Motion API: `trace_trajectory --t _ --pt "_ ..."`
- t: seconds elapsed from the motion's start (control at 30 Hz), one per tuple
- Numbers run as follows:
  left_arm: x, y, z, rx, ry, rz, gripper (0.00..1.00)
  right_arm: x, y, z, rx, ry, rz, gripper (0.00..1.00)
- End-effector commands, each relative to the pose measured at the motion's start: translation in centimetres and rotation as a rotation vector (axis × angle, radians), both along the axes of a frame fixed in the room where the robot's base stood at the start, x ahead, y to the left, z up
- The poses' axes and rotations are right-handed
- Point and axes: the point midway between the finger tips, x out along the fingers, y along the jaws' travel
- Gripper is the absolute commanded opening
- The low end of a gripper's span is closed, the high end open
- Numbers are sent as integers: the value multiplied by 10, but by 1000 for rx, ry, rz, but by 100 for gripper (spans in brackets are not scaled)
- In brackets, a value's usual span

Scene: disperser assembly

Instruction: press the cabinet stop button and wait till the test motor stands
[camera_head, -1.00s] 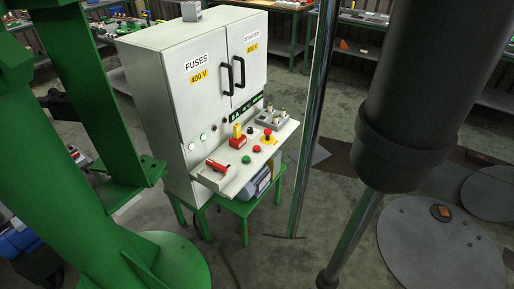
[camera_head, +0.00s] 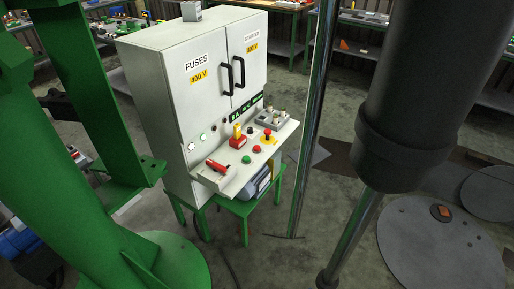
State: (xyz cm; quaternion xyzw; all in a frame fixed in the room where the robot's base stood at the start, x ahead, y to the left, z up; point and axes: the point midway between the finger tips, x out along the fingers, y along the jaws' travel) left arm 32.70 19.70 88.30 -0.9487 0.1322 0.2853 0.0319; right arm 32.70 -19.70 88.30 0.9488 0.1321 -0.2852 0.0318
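A grey-white control cabinet (camera_head: 165,100) with two doors marked FUSES and STARTER stands on a green stand. On its sloping front desk (camera_head: 233,180) are a green button (camera_head: 246,159) and a red button (camera_head: 257,150) to its right. Farther right is a yellow plate with a red button (camera_head: 268,140) and a dark knob at its top. A blue-grey motor (camera_head: 264,181) lies under the desk on the stand, partly hidden by the desk; I cannot tell whether it turns. Neither of my grippers is in view.
The desk also bears a red-handled part (camera_head: 215,166), a red block with a yellow top (camera_head: 238,137) and a grey box with knobs (camera_head: 273,118). A green frame (camera_head: 75,160) fills the left; a dark column (camera_head: 420,100) and steel rods block the right. Workbenches stand behind.

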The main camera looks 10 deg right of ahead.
Motion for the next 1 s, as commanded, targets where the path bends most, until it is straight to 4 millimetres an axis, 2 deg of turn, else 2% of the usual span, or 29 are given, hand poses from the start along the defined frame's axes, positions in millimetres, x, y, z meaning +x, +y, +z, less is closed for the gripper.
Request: trace_trajectory --t 0.7,0.83,1.0 --pt "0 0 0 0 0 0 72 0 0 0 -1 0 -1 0" --pt "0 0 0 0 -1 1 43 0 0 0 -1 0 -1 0" --pt "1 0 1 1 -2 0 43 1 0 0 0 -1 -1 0"
